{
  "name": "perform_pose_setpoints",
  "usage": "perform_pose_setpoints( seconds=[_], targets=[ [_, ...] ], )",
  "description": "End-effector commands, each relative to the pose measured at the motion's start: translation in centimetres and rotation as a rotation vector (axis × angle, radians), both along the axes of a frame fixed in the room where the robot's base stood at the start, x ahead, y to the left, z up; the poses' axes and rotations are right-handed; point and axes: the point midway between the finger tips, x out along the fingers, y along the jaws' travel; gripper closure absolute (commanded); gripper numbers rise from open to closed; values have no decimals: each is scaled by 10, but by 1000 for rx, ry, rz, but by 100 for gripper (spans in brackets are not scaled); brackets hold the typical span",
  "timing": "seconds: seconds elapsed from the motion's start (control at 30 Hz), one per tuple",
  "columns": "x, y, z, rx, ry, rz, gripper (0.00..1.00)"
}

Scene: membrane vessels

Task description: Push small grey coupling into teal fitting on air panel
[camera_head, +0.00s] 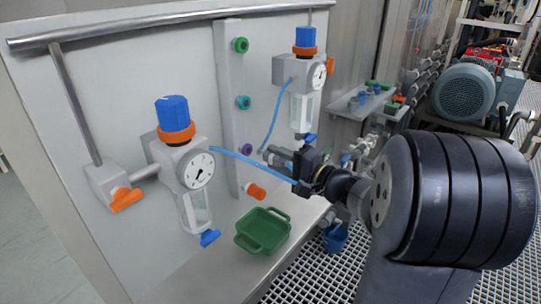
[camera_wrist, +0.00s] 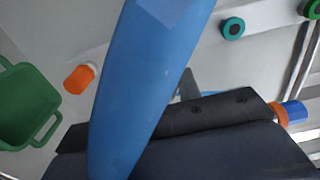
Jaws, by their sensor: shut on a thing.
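The teal fitting (camera_head: 243,102) is a round port on the upright grey strip of the panel, between a green and a purple one. It also shows at the top of the wrist view (camera_wrist: 233,28). My gripper (camera_head: 298,172) is shut, in front of the panel, lower and to the right of the teal fitting and apart from it. A blue hose (camera_head: 255,164) runs from the left regulator to my gripper and crosses the wrist view as a broad blue band (camera_wrist: 150,80). The small grey coupling at the hose end is in the jaws, largely hidden, and I cannot make out its tilt.
The green fitting (camera_head: 240,45) is above, the purple one (camera_head: 246,150) below. A green tray (camera_head: 240,241) and an orange piece (camera_head: 256,191) are below.

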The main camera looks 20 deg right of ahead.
Motion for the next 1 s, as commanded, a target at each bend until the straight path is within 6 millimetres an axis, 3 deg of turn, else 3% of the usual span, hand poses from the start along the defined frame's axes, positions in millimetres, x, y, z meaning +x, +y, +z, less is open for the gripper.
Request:
perform_pose_setpoints(
  seconds=[0.03, 0.6, 0.77, 1.0],
  targets=[
    [0, 0, 14, 0, 0, 0, 100],
    [-6, -5, 109, 1, 2, -1, 100],
    [-7, -5, 118, 1, 1, 0, 100],
    [-7, -5, 117, 0, 0, 0, 100]
  ],
)
